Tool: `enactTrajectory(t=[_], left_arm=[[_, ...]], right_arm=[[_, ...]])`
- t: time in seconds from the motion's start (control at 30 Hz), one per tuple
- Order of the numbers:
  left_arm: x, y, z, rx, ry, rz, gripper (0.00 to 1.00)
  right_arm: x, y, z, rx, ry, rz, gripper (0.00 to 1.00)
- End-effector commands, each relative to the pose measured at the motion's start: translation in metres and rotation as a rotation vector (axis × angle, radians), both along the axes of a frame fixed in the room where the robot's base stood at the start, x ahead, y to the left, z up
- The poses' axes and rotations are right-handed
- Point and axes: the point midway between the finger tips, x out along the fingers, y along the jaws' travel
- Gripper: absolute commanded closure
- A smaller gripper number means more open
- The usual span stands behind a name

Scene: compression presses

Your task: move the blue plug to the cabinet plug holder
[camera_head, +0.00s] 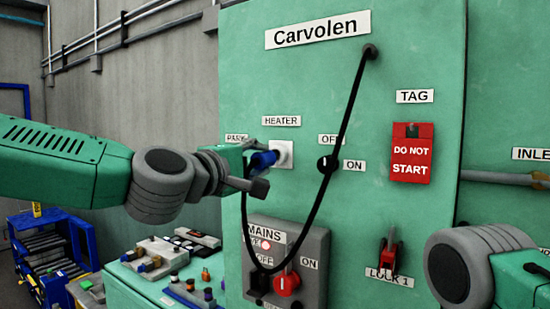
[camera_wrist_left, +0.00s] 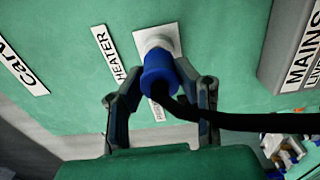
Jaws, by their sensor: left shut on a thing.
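The blue plug (camera_head: 263,160) is at the white HEATER socket (camera_head: 285,153) on the green cabinet (camera_head: 360,215). My left gripper (camera_head: 258,170) is shut on it, with a finger on each side in the left wrist view. There the plug (camera_wrist_left: 158,75) meets the white socket plate (camera_wrist_left: 158,38); I cannot tell how deep it sits. A black cable hangs from the cabinet's top and loops to the plug. The PARK label (camera_head: 236,137) is left of HEATER; any holder under it is hidden by my gripper. My right gripper's fingers are out of view.
The grey MAINS box (camera_head: 318,262) with a red knob juts out below the plug. The black heater switch (camera_head: 327,164) is to the right, behind the cable. A red DO NOT START tag (camera_head: 412,158) hangs further right. A bench with small parts stands at lower left.

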Motion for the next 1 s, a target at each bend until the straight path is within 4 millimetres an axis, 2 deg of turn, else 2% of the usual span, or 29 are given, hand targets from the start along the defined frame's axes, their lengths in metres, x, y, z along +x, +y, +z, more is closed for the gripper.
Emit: enactTrajectory(t=[0.27, 1.0], left_arm=[[-0.002, 0.002, 0.000, -0.001, -0.001, 0.001, 1.00], [-0.032, 0.024, 0.000, -0.001, -0.001, 0.001, 1.00]], right_arm=[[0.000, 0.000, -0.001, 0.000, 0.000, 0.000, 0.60], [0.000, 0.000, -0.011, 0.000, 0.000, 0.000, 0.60]])
